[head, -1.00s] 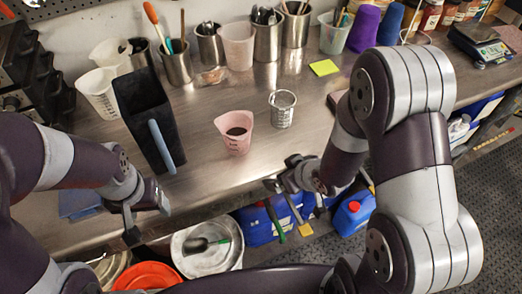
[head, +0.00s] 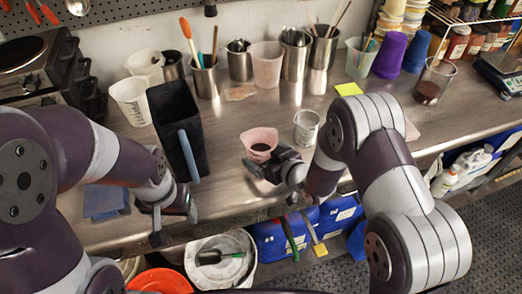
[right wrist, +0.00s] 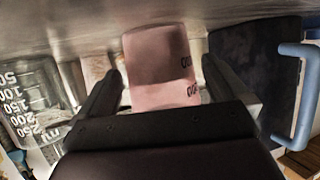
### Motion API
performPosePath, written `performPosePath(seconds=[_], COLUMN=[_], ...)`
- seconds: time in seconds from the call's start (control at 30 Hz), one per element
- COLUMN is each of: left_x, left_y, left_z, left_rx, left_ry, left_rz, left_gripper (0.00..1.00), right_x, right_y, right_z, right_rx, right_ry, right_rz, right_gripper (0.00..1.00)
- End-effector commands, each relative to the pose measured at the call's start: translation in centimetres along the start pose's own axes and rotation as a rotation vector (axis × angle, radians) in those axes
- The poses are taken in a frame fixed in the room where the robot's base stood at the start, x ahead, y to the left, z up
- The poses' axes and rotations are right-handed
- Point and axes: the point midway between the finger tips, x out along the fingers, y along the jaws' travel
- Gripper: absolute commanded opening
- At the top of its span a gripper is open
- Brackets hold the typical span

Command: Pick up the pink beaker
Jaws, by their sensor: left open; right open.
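The pink beaker (head: 261,137) stands upright on the steel bench near its front edge, with dark contents inside. My right gripper (head: 268,167) is at its front and hides its lower part in the head view. In the right wrist view the pink beaker (right wrist: 160,68) shows between the two open fingers of my right gripper (right wrist: 165,85), with a gap on either side. My left gripper (head: 174,221) is open and empty at the bench's front edge, lower left.
A clear graduated beaker (head: 306,127) stands close to the right of the pink one. A black container with a blue handle (head: 176,130) stands to the left. Cups and tool holders line the back. White (head: 220,254) and orange (head: 158,281) buckets sit below the front edge.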

Motion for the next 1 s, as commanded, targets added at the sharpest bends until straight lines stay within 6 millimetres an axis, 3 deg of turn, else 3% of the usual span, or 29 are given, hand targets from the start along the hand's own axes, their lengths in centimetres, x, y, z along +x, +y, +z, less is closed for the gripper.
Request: performPosePath(seconds=[0.23,0.27,0.4,0.43,0.77,1.0], left_x=[0.0,0.0,0.0,0.0,0.0,0.1], left_y=[0.0,0.0,0.0,0.0,0.0,0.0], left_z=[0.0,0.0,0.0,0.0,0.0,0.0], left_rx=[0.000,0.000,0.000,0.000,0.000,0.000], left_ry=[0.000,0.000,0.000,0.000,0.000,0.000], left_rz=[0.000,0.000,0.000,0.000,0.000,0.000], left_gripper=[0.68,0.68,0.68,0.68,0.68,0.68], right_x=[0.5,0.5,0.4,0.4,0.4,-0.2], right_y=[0.0,0.0,0.0,0.0,0.0,0.0], right_z=[0.0,0.0,0.0,0.0,-0.1,-1.5], right_rx=[0.000,0.000,0.000,0.000,0.000,-0.002], right_ry=[0.000,0.000,0.000,0.000,0.000,0.002], right_rz=[0.001,0.001,0.001,0.001,0.001,0.000], right_gripper=[1.00,0.94,0.48,0.45,0.45,0.45])
